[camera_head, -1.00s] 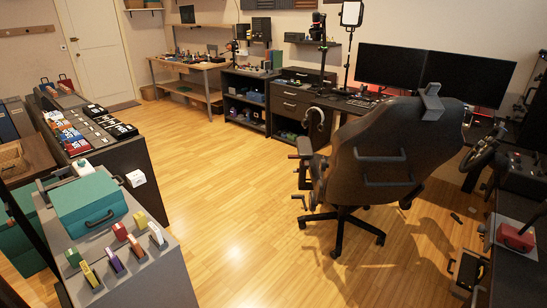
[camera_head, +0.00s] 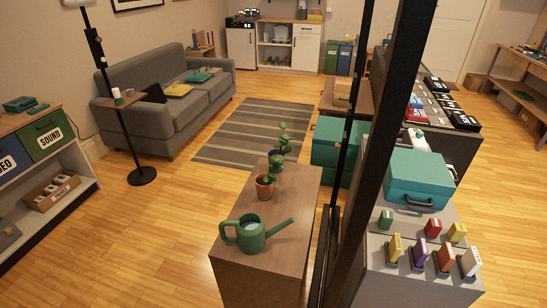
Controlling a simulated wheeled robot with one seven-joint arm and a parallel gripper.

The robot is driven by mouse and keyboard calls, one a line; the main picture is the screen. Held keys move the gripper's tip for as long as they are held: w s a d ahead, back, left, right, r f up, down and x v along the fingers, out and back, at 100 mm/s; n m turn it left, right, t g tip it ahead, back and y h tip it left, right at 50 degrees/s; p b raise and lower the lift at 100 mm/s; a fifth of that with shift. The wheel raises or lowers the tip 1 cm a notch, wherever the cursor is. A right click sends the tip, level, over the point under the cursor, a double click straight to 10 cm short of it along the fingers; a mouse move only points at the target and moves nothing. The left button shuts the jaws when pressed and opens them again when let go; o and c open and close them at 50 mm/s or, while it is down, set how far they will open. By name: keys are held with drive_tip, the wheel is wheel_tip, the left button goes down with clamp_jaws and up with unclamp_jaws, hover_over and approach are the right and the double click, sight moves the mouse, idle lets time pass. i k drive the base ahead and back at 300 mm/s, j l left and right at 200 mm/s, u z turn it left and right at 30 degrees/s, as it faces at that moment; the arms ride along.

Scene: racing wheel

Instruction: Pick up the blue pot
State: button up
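The rear plant's pot is mostly hidden by leaves. A green watering can (camera_head: 252,234) stands in front of them on the same top. My gripper is not in view.
Dark vertical posts (camera_head: 372,160) stand just right of the cabinet. Right of them, a grey unit bears a teal case (camera_head: 418,178) and small coloured blocks. A grey sofa (camera_head: 165,105) and striped rug (camera_head: 252,128) lie behind. Floor left of the cabinet (camera_head: 165,230) is clear.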

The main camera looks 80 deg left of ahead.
sight(276, 154)
drive_tip(key=k+u, duration=0.1)
drive_tip(key=u, duration=2.35)
drive_tip(key=i+j+u, duration=0.55)
drive_tip(key=u, duration=0.15)
drive_tip(key=i+j, duration=0.4)
drive_tip(key=i, duration=0.15)
drive_tip(key=i+j+z, duration=0.15)
drive_tip(key=z, duration=0.3)
drive_tip(key=i+j+z, duration=0.1)
drive_tip(key=j+z, duration=0.5)
drive_tip(key=z, duration=0.25)
drive_tip(key=j+z, duration=0.3)
drive_tip(key=z, duration=0.15)
drive_tip(key=i, duration=0.05)
